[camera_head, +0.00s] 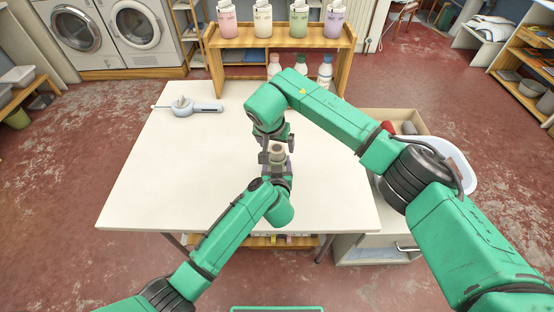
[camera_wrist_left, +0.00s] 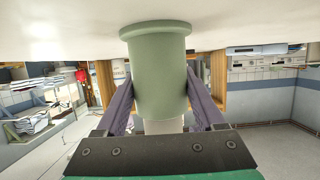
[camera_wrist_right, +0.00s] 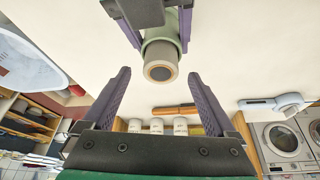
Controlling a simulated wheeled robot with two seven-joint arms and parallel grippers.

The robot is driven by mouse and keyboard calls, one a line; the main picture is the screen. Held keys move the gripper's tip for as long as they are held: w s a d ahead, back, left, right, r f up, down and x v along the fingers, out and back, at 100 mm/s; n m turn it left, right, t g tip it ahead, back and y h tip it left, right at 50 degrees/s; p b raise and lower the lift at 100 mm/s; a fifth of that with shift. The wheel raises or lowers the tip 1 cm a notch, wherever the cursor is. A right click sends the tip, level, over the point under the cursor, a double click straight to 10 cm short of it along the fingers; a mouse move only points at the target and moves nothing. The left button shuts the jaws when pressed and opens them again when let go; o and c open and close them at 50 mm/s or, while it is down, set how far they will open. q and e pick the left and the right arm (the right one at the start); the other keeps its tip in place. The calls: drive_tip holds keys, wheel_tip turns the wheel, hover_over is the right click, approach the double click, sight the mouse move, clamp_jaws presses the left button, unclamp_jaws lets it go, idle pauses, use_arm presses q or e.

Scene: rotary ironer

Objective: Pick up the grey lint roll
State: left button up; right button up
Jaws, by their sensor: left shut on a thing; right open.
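A pale grey-beige roll (camera_head: 277,150) sits upright in a grey-green flanged holder near the table's middle. In the right wrist view the roll (camera_wrist_right: 160,70) shows its round end, projecting from the green holder (camera_wrist_right: 162,48). In the left wrist view the holder (camera_wrist_left: 160,75) has its flange at or near the tabletop; I cannot tell if it touches. My left gripper (camera_wrist_left: 160,98) is shut on the holder, one finger on each side. My right gripper (camera_wrist_right: 158,88) is open and empty, its fingers pointing toward the roll's end, apart from it.
A white table (camera_head: 165,175) is largely clear. A white handheld device (camera_head: 190,107) lies at its back left. A wooden box (camera_head: 408,114) and white basin (camera_head: 458,160) are at the right.

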sight(277, 147)
drive_tip(key=x, duration=0.3)
clamp_jaws()
wheel_tip(277, 147, up, 10)
drive_tip(key=shift+r, duration=0.1)
use_arm(q)
drive_tip(key=o, duration=1.5)
drive_tip(key=shift+o, duration=0.2)
drive_tip(key=v, duration=1.1)
drive_tip(key=shift+s, duration=0.1)
drive_tip(key=shift+s+r, duration=0.15)
drive_tip(key=shift+s, duration=0.25)
